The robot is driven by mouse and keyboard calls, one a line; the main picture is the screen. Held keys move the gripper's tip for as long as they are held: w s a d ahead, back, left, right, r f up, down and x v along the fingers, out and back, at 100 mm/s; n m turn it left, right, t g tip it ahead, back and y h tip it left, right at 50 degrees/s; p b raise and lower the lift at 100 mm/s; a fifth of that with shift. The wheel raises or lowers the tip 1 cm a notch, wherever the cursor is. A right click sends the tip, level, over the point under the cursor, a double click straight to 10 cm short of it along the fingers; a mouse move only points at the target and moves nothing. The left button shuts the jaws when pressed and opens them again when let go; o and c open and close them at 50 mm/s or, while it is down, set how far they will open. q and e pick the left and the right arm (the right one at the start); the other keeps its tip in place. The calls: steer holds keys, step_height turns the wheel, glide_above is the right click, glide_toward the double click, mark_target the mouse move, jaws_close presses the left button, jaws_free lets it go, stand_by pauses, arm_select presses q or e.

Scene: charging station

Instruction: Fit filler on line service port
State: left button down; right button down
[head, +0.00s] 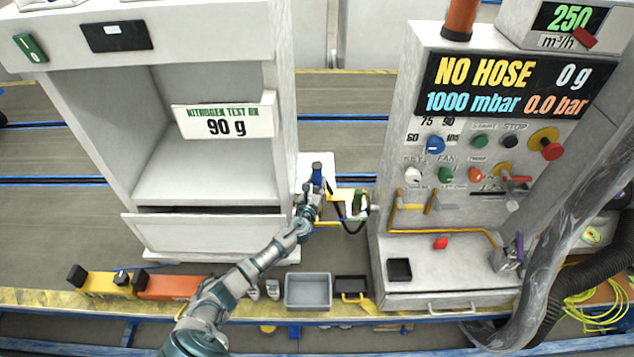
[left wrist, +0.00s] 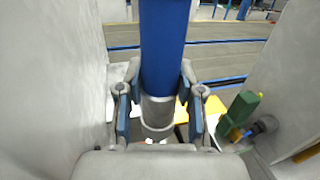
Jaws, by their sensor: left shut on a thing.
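My left gripper (head: 314,192) is between the two cabinets and shut on a blue cylinder (head: 317,174), which appears to be the filler. In the left wrist view the blue cylinder (left wrist: 163,50) stands upright between the fingers (left wrist: 160,122), with a silver collar at its lower end. A green fitting (head: 360,203) sits just right of the gripper, beside a yellow part and a black hose. The green fitting (left wrist: 240,110) also shows at the right of the wrist view, apart from the cylinder. I cannot tell which part is the line service port. My right gripper is not in view.
The left cabinet (head: 205,225) carries a "90 g" sign. The right console (head: 445,275) has knobs and a display (head: 515,85) reading "NO HOSE", 0 g, 1000 mbar. A grey bin (head: 308,306) and black tray (head: 351,285) sit in front. A thick grey duct (head: 560,215) crosses the right.

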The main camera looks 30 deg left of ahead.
mark_target(316, 192)
arm_select(q)
steer(key=shift+f+b, duration=1.5)
steer(key=shift+f, duration=0.3)
steer(key=c, duration=0.7)
jaws_free()
steer(key=shift+o, duration=0.2)
steer(key=shift+s+f, duration=0.1)
steer(key=v, duration=1.2)
